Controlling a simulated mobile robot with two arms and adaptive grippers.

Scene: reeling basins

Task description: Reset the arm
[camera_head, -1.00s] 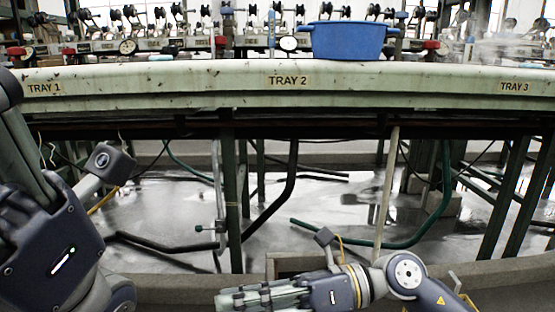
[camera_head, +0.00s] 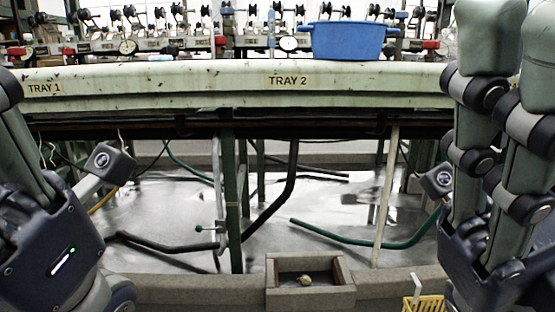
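My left gripper (camera_head: 12,130) stands upright at the left edge, with its dark wrist housing below. Its fingertips are mostly cut off by the frame, so its opening cannot be told. My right gripper (camera_head: 514,50) stands upright at the right edge, in front of the bench. Its grey-green padded fingers point up with a gap between them, and nothing shows between them. It hides the right end of the bench, including the TRAY 3 label.
A long pale green bench (camera_head: 250,98) crosses the view, labelled TRAY 1 and TRAY 2. A blue basin (camera_head: 348,41) sits on it. Below are pipes and wet floor. A small open box (camera_head: 310,296) with a little lump inside and a yellow basket (camera_head: 424,304) are at the front.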

